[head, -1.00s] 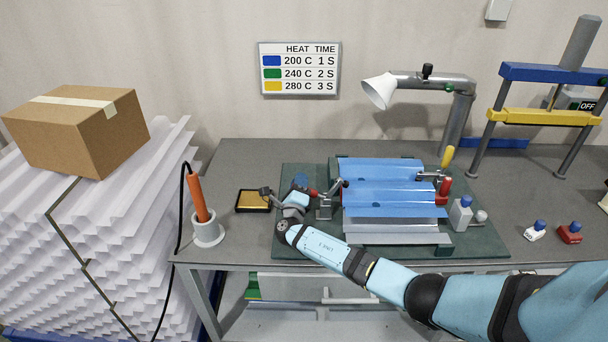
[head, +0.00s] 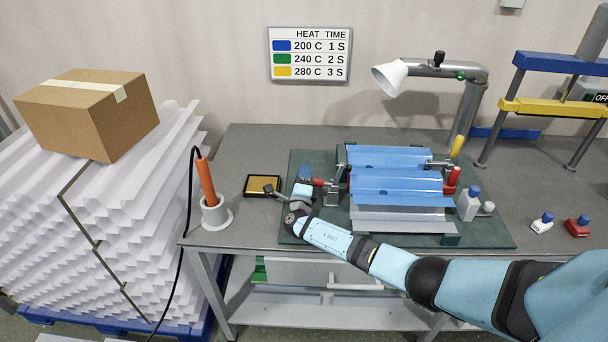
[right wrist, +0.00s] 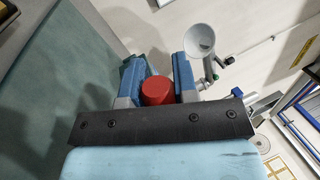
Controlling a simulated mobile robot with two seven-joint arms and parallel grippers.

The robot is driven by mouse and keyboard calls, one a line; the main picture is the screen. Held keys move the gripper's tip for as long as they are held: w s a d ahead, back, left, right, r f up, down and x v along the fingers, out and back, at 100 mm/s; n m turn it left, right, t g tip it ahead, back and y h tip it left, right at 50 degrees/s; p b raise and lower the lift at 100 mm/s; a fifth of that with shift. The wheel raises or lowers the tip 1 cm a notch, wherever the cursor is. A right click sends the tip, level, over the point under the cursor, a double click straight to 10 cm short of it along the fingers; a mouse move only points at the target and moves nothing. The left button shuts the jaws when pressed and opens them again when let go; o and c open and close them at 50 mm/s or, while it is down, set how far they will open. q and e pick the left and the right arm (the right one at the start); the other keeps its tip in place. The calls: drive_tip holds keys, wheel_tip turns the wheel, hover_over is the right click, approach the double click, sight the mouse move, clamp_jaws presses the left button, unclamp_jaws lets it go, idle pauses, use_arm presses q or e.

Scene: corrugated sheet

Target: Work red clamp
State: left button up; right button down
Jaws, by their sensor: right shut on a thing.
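The red clamp's handle (head: 318,182) lies low and roughly level at the left end of the blue corrugated sheet (head: 395,185). Its metal bracket (head: 331,194) stands on the green mat beside the sheet. My right gripper (head: 307,176) is at the outer end of this handle. In the right wrist view, the blue fingers (right wrist: 159,80) are on either side of the round red handle end (right wrist: 157,91), shut on it. A second red handle (head: 451,181) stands upright at the sheet's right end, near a yellow handle (head: 456,147). My left gripper is not in view.
A hot-tool holder with an orange handle (head: 206,182) and a small yellow pad (head: 263,185) stand left of the mat (head: 475,232).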

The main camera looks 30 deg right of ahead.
drive_tip(key=c, duration=0.9)
unclamp_jaws()
drive_tip(key=v, duration=0.5)
drive_tip(key=shift+f, duration=0.1)
drive_tip(key=s+a, duration=0.2)
drive_tip(key=s, duration=0.1)
drive_tip(key=s+a, duration=0.4)
drive_tip(key=s, duration=0.1)
drive_tip(key=shift+s+a, duration=0.15)
drive_tip(key=shift+s, duration=0.2)
drive_tip(key=shift+s+a, duration=0.4)
drive_tip(key=shift+s, duration=0.15)
